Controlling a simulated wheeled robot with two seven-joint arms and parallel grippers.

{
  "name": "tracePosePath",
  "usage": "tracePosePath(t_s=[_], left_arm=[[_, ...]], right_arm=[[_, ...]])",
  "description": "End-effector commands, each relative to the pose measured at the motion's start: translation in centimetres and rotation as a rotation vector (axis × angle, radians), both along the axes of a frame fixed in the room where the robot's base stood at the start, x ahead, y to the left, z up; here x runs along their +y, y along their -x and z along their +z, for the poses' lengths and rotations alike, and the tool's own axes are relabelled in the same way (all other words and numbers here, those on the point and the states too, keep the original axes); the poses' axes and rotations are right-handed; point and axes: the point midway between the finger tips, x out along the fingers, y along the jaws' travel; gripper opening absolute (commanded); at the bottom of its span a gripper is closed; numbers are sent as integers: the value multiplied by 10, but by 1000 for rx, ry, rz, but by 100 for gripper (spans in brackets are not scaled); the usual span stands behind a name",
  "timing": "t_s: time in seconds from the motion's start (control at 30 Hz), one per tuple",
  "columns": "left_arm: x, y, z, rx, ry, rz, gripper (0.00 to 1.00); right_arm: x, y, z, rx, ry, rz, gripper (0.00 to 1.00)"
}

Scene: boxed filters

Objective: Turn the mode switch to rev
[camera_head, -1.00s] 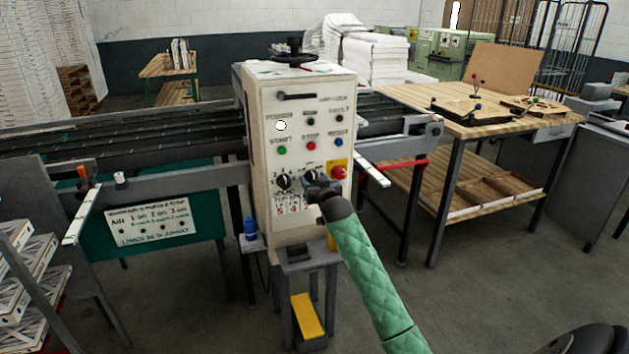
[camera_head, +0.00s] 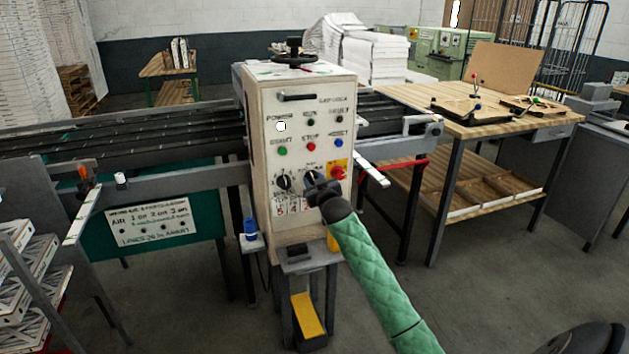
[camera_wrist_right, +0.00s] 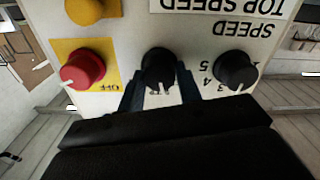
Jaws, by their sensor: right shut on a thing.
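The white control cabinet (camera_head: 297,230) stands at the middle of the head view. The black mode switch (camera_head: 311,177) is a knob low on its front panel, beside the black speed knob (camera_head: 284,182) and left of the red knob on a yellow plate (camera_head: 338,173). In the right wrist view, the mode switch (camera_wrist_right: 157,66) sits between the fingers of my right gripper (camera_wrist_right: 160,88). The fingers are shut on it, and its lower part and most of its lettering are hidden. In the head view my right gripper (camera_head: 316,190) is against the panel. My left gripper is out of view.
Green, red and blue buttons (camera_head: 311,146) sit above the knobs. A roller conveyor (camera_head: 120,135) runs behind the cabinet. A wooden workbench (camera_head: 480,115) stands at the right. A small stand with a yellow pedal (camera_head: 308,313) is below the panel.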

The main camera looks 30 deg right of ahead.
Motion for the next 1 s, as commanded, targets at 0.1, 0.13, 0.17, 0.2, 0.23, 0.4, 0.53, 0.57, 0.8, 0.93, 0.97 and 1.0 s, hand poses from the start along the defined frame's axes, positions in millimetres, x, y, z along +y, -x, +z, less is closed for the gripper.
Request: tracePosePath(t_s=[0.1, 0.13, 0.17, 0.2, 0.23, 0.4, 0.53, 0.57, 0.8, 0.93, 0.97, 1.0], left_arm=[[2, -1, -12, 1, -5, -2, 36], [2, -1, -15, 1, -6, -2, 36], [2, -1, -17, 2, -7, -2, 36], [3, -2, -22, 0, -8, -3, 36], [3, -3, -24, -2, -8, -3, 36], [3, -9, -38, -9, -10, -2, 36], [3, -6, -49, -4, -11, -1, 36], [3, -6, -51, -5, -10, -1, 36], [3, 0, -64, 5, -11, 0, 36], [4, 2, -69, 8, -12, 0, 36], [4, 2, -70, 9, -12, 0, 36], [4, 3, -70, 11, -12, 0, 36]], right_arm=[[0, 0, 2, 25, 101, 1, 12], [0, 0, 2, 29, 127, 0, 12], [0, 0, 2, 35, 152, 0, 12], [0, 0, 2, 44, 186, 0, 12], [0, 0, 2, 49, 209, 0, 12], [1, 0, 2, 80, 338, -1, 12], [1, -1, 1, 99, 416, 0, 12], [1, -1, 1, 103, 434, 0, 12], [2, -1, 0, 124, 520, 0, 12], [2, -1, 0, 129, 542, 0, 12], [2, -1, 0, 130, 545, 0, 12], [2, -1, 0, 130, 548, -1, 12]])
